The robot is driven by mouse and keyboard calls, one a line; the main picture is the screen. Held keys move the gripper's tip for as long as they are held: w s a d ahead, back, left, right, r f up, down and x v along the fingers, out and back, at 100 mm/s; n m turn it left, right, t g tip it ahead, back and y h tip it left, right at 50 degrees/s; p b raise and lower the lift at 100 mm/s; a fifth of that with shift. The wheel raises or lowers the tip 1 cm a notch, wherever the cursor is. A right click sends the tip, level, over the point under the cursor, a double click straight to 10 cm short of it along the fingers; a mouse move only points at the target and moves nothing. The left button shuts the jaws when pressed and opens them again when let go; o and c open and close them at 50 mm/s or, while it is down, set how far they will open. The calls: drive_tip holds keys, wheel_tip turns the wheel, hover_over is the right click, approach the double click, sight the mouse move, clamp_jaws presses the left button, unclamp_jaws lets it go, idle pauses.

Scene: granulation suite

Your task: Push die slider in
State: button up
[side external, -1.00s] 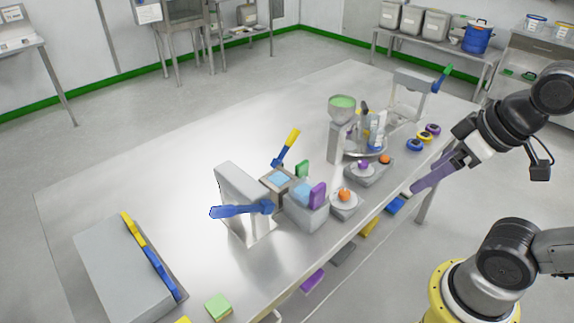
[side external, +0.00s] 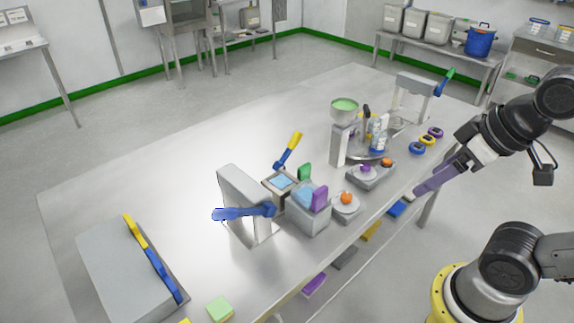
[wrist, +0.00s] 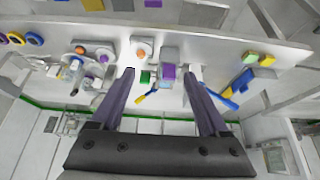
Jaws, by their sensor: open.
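I cannot tell for certain which part is the die slider. A grey block (side external: 305,222) with a pale blue top stands near the table's front edge. My gripper (side external: 416,192) is open, with purple fingers, right of the block off the front edge. It also shows empty in the wrist view (wrist: 158,74).
An orange knob (side external: 346,198) and a purple knob (side external: 366,168) sit on grey bases right of the block. A yellow-and-blue lever (side external: 289,148) rises behind it. The table's back left is clear.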

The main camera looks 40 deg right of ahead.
drive_tip(key=shift+r, duration=0.2)
drive_tip(key=shift+c, duration=0.2)
drive_tip(key=w+r+g, duration=0.1)
drive_tip(key=w+r, duration=0.8)
drive_tip(key=w, duration=0.4)
drive_tip(key=g, duration=0.5)
hover_over(304, 166)
wheel_tip(304, 166, down, 18)
drive_tip(key=r, duration=0.1)
wheel_tip(304, 166, down, 14)
drive_tip(key=shift+d, duration=0.1)
